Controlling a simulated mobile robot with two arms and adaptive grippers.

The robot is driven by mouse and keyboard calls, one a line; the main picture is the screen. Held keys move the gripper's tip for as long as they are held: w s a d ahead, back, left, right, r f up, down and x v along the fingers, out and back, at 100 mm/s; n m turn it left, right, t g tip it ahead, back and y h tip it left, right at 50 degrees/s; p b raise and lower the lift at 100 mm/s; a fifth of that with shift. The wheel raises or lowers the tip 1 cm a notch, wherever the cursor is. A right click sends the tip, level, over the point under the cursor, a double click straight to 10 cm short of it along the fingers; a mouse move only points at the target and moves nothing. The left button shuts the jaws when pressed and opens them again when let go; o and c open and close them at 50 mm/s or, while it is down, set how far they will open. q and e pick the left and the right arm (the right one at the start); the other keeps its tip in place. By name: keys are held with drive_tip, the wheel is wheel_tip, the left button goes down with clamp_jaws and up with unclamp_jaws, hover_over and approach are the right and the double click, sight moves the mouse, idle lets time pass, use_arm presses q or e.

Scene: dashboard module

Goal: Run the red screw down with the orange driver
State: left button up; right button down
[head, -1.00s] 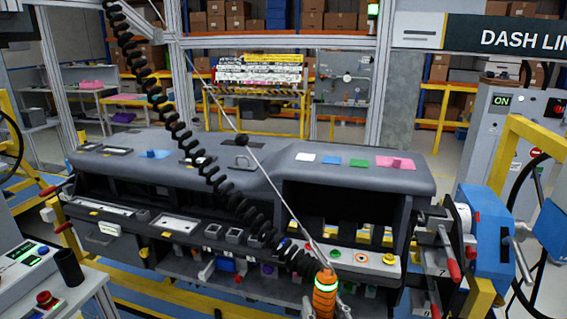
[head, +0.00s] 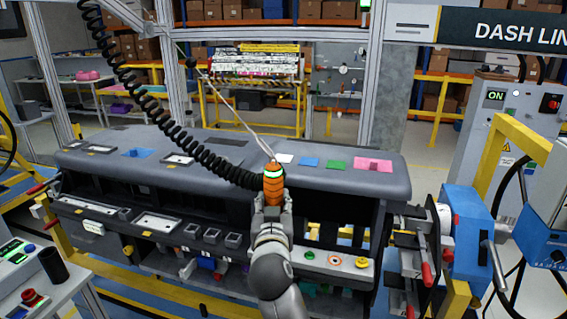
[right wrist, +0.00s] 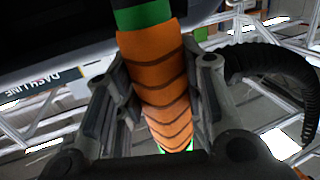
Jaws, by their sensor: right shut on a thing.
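The orange driver (head: 273,186) stands roughly upright in my right gripper (head: 271,201), in front of the dashboard module (head: 112,165). A black coiled cord and a thin cable meet near its top. In the right wrist view my right gripper's fingers close around the driver's orange ribbed body (right wrist: 158,80), with green bands at both ends. No red screw can be made out now; my right arm covers part of the light strip (head: 322,269) on the module's lower front. Green, orange-ringed and yellow round pieces show on that strip. The driver's tip is hidden. My left gripper is out of view.
The coiled cord (head: 130,98) hangs from upper left to the driver. A blue fixture (head: 468,240) with red-handled clamps stands at the module's right end. A console with a black cup (head: 53,267) is at lower left. Grey frame posts rise behind the module.

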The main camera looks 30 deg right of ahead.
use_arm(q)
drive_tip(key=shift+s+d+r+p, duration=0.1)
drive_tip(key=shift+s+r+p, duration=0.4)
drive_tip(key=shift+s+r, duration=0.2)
use_arm(e)
drive_tip(key=w+d+r+m+g+h, duration=0.2)
drive_tip(key=d+r+h, duration=0.1)
drive_tip(key=r, duration=0.4)
drive_tip(key=shift+d+m+g, duration=0.3)
drive_tip(key=shift+d, duration=0.45)
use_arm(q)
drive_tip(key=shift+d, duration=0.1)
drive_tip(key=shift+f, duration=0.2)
use_arm(e)
drive_tip(key=shift+f, duration=0.2)
